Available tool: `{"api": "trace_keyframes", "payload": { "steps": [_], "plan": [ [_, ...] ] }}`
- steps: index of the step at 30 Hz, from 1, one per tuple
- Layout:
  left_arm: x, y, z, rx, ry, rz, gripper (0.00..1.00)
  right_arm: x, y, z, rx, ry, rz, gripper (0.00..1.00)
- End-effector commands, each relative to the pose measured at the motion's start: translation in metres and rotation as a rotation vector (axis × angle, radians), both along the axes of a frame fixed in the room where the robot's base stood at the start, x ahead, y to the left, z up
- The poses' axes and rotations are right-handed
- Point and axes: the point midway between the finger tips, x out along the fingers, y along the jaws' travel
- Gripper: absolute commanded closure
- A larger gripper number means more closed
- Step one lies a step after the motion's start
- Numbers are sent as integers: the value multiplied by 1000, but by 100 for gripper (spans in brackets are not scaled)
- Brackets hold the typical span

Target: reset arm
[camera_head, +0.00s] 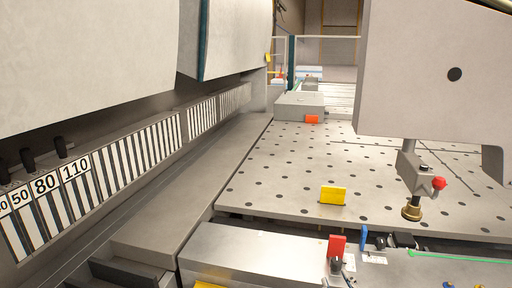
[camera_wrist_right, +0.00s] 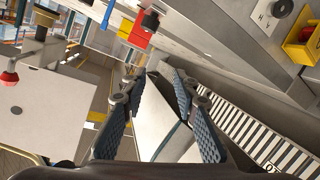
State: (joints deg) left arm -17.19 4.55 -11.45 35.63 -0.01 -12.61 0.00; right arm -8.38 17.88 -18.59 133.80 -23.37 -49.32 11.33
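My right gripper (camera_wrist_right: 158,92) shows in the right wrist view. Its two blue textured finger pads stand apart with a gap between them, and nothing is held. Pale and grey machine surfaces show behind the gap. I cannot make out the right gripper clearly in the head view. My left gripper is in neither view.
A red-knobbed clamp (camera_head: 413,178) hangs under the large panel at right. A striped tool rail (camera_head: 130,160) runs along the left. A red block (camera_head: 336,246) stands in front.

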Motion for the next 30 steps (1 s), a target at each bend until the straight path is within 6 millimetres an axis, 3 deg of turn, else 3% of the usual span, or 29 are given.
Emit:
{"api": "trace_keyframes", "payload": {
  "steps": [1, 3, 6, 12, 18, 26, 30],
  "plan": [
    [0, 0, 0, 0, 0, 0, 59, -20, -9, -35, 34, 122, -39, 72],
    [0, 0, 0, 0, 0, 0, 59, -49, -19, -78, 67, 283, -82, 72],
    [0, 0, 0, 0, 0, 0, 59, -97, -26, -130, 107, 496, -122, 72],
    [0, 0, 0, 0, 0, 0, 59, -186, -25, -189, 161, 817, -154, 72],
    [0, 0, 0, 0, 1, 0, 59, -267, -18, -219, 202, 1073, -154, 72],
    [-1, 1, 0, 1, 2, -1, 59, -249, -16, -296, 192, 1096, -155, 72],
    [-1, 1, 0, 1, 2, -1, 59, -248, -15, -349, 187, 1118, -155, 72]
  ]
}}
